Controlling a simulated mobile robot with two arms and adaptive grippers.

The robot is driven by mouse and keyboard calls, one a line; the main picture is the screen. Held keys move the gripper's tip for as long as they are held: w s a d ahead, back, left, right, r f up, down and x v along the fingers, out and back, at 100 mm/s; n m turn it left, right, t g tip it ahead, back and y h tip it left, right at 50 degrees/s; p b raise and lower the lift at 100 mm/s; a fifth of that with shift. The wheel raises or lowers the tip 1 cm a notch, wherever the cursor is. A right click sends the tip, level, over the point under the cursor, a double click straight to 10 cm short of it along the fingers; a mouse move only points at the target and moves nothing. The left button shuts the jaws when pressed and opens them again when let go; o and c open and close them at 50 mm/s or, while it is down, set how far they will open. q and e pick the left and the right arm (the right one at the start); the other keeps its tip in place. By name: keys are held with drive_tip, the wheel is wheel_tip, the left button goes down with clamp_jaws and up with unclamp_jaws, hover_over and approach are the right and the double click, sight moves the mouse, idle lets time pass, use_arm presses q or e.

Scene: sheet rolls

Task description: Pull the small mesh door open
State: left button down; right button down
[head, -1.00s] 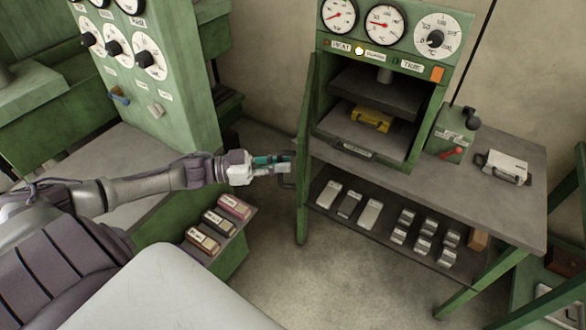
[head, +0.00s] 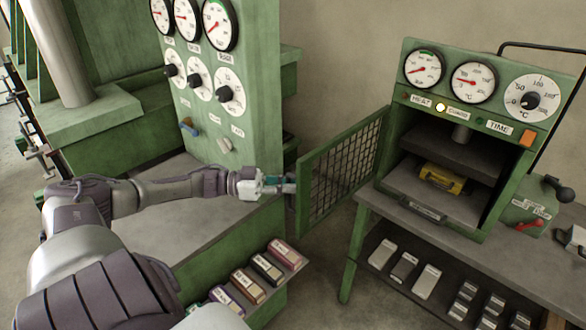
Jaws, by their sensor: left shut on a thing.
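The small mesh door (head: 341,172) has a green frame with dark wire mesh. It hangs from the left side of the green press cabinet (head: 425,120) and stands swung out to the left, so the cabinet's front is uncovered. My left gripper (head: 287,188) is at the door's free left edge, shut on the door's handle (head: 294,200). The fingers partly hide the handle. Inside the cabinet a yellow block (head: 442,179) sits on the lower grey plate. My right gripper does not show.
The cabinet stands on a grey table with several metal blocks (head: 404,268) on its lower shelf. A green panel with gauges (head: 235,70) stands behind my left arm. Labelled blocks (head: 266,268) lie on a low shelf below. A lever box (head: 528,208) stands right of the cabinet.

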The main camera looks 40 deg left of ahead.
use_arm(q)
drive_tip(key=shift+f, duration=0.15)
drive_tip(key=c, duration=1.2)
unclamp_jaws()
drive_tip(key=v, duration=1.2)
drive_tip(key=shift+s, duration=0.1)
